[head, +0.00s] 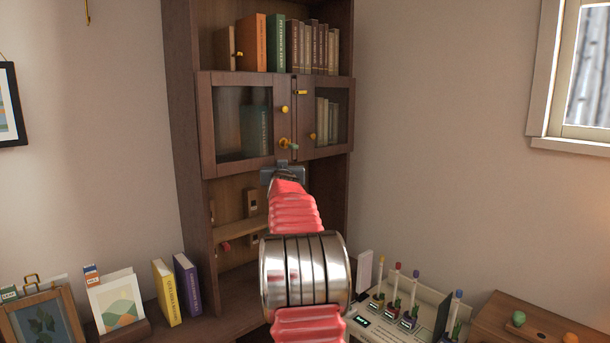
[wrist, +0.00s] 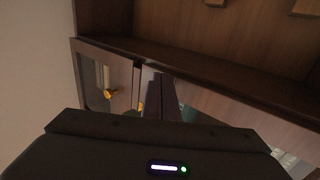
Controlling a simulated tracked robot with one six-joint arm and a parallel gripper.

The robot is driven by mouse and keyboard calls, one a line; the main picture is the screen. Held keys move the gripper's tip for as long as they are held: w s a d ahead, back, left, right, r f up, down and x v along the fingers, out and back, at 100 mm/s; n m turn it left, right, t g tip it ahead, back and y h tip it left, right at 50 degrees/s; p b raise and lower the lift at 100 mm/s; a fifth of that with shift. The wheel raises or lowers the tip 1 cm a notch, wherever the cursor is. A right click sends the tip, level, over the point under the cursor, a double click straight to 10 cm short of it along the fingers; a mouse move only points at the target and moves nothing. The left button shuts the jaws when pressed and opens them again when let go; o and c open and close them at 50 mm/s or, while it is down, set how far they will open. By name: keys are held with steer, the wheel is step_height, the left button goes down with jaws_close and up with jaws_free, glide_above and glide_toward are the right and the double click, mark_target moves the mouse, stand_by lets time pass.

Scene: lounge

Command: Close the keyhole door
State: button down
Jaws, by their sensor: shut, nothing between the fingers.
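The cabinet has two glazed wooden doors. The left door (head: 209,130) bears a round gold knob (head: 285,109) and, below it, a gold fitting (head: 284,143) with a small greenish piece, perhaps a keyhole with a key. The right door (head: 345,108) has a gold latch (head: 301,92) and a knob (head: 312,136). Both doors look shut or nearly so; I cannot tell whether either stands slightly ajar. My gripper (head: 283,166) is shut and empty, just below the gold fitting by the doors' meeting edges. In the wrist view its dark fingers (wrist: 165,98) partly hide the doors; contact is unclear.
Books (head: 266,43) fill the shelf above the doors. An open shelf (head: 240,229) with small wooden fittings lies below. Frames and upright books (head: 188,284) stand at lower left. A white tray (head: 380,330) with several coloured-topped items stands at lower right.

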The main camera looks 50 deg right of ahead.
steer(key=s+a, duration=0.3)
steer(key=s, duration=1)
steer(key=shift+s, duration=0.15)
stand_by(0.3)
